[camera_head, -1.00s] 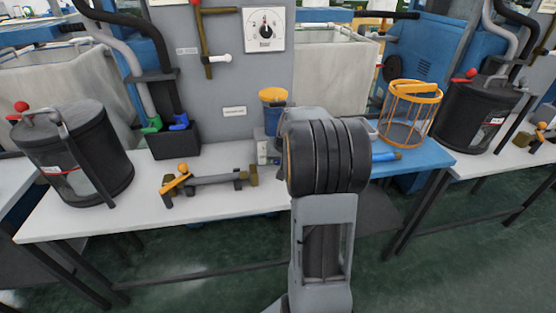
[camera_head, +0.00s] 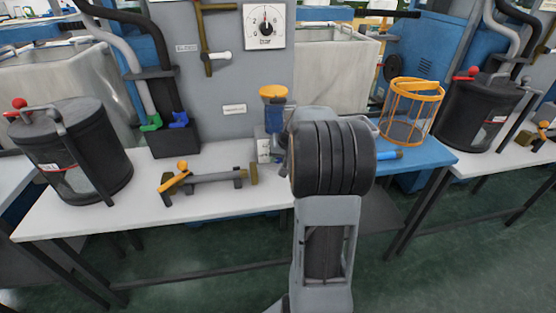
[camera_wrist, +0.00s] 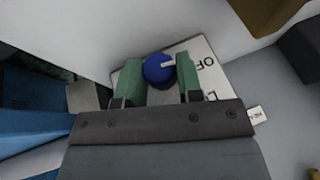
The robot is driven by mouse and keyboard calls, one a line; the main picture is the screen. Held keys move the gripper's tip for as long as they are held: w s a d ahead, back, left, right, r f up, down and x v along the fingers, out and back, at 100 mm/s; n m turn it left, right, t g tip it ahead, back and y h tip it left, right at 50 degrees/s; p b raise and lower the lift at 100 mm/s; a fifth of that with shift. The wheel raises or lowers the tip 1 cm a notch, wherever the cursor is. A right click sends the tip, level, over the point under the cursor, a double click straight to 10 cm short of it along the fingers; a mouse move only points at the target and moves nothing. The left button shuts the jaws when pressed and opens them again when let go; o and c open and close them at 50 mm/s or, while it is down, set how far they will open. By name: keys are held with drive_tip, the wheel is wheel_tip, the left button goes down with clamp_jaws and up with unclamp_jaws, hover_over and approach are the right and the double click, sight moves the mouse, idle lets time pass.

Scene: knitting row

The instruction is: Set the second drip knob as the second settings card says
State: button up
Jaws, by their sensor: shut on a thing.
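In the wrist view my gripper (camera_wrist: 167,82) has its two green fingers on either side of a round blue knob (camera_wrist: 155,70) and is shut on it. The knob has a white pointer mark toward the right of the picture. Behind it is a white plate (camera_wrist: 204,52) with dark letters, partly "OF" and "L"; the fingers hide the rest. In the head view my arm hides the knob and gripper. A unit with an orange-topped blue cup (camera_head: 273,94) stands left of my arm. I cannot make out a readable settings card.
A small lever fitting (camera_head: 205,178) lies on the white table (camera_head: 110,212) to the left. A black canister (camera_head: 75,150) stands at the far left. An orange wire basket (camera_head: 410,112) stands on the blue table to the right. A bar gauge (camera_head: 264,26) hangs above.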

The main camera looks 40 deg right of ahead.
drive_tip(key=y+b, duration=0.1)
drive_tip(key=t+y+b, duration=0.1)
drive_tip(key=m+t+y+b, duration=0.1)
drive_tip(key=shift+s+d+f+b, duration=0.1)
drive_tip(key=shift+d+f+b, duration=0.2)
drive_tip(key=shift+b, duration=0.1)
drive_tip(key=shift+s+m+t+y+b, duration=0.1)
drive_tip(key=shift+m+t+y+b, duration=0.3)
drive_tip(key=shift+t+y+b, duration=0.95)
drive_tip(key=shift+g+y, duration=0.35)
drive_tip(key=shift+y, duration=0.1)
drive_tip(key=o, duration=0.9)
drive_tip(key=shift+r, duration=0.1)
drive_tip(key=p+v, duration=0.4)
drive_tip(key=v, duration=0.9)
drive_tip(key=shift+s+d+r+p, duration=0.15)
drive_tip(key=shift+s+d+p, duration=0.1)
drive_tip(key=shift+p, duration=0.1)
